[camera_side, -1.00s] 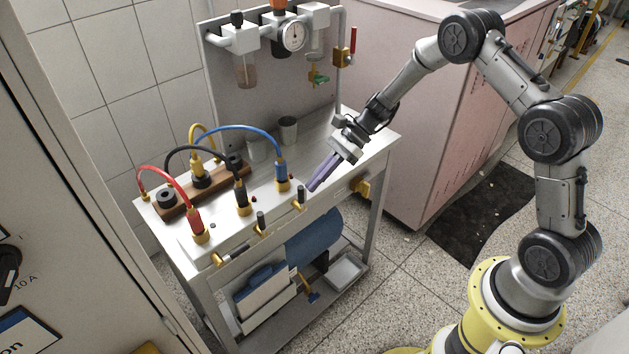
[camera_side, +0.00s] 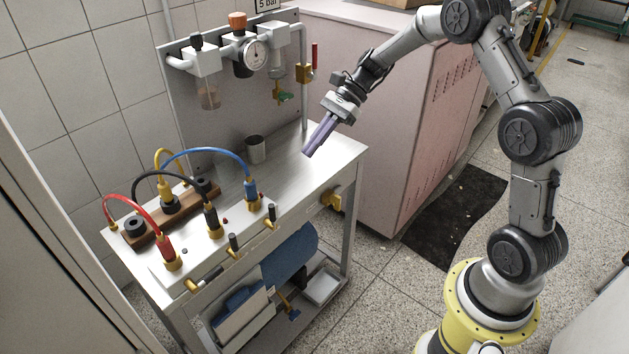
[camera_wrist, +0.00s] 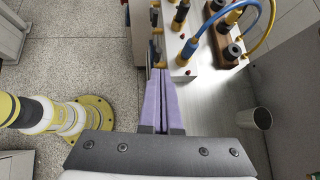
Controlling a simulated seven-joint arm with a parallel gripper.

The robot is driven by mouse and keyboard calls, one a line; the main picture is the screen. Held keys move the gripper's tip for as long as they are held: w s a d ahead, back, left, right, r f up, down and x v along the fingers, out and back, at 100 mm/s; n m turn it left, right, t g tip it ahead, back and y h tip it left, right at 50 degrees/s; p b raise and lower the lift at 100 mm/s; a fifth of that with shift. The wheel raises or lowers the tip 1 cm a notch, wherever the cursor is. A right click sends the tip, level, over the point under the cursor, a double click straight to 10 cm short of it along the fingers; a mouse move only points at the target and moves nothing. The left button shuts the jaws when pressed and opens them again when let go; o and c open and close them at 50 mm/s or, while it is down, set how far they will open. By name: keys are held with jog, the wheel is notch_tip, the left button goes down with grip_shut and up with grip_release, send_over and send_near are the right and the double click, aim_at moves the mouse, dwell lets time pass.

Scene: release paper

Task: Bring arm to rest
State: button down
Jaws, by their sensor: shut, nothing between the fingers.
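My gripper (camera_side: 309,153) hangs over the right part of the metal bench top (camera_side: 308,172) in the side view, its purple fingers pointing down and to the left. In the wrist view the two purple fingers (camera_wrist: 160,75) lie side by side, shut, with nothing between them. The fingertips are to the right of the blue-cabled plug (camera_side: 251,191) and apart from it. My arm is bent, reaching over from its yellow base on the right.
A grey cup (camera_side: 255,150) stands behind the fingers. Red, black, yellow and blue cables join plugs and a wooden block (camera_side: 150,232) at left. A gauge panel (camera_side: 240,110) rises behind. A pink cabinet (camera_side: 400,120) stands right of the bench.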

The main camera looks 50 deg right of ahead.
jog(key=s+a+r+n+t+h, duration=0.1)
jog(key=s+a+r+n+h, duration=0.1)
jog(key=s+a+r+n, duration=0.4)
jog(key=s+a+r+n+h, duration=0.2)
jog(key=s+a+r, duration=0.1)
jog(key=s+r, duration=0.65)
jog(key=s+d+f+n+t+h, duration=0.1)
jog(key=s+d+f+n+h, duration=0.1)
jog(key=s+n, duration=0.3)
jog(key=s+d+f+n+t+h, duration=0.1)
jog(key=s+d+f+n+h, duration=0.2)
jog(key=s+n, duration=0.3)
jog(key=shift+s+d+t+h, duration=0.35)
jog(key=shift+s+d, duration=0.4)
jog(key=shift+s, duration=0.45)
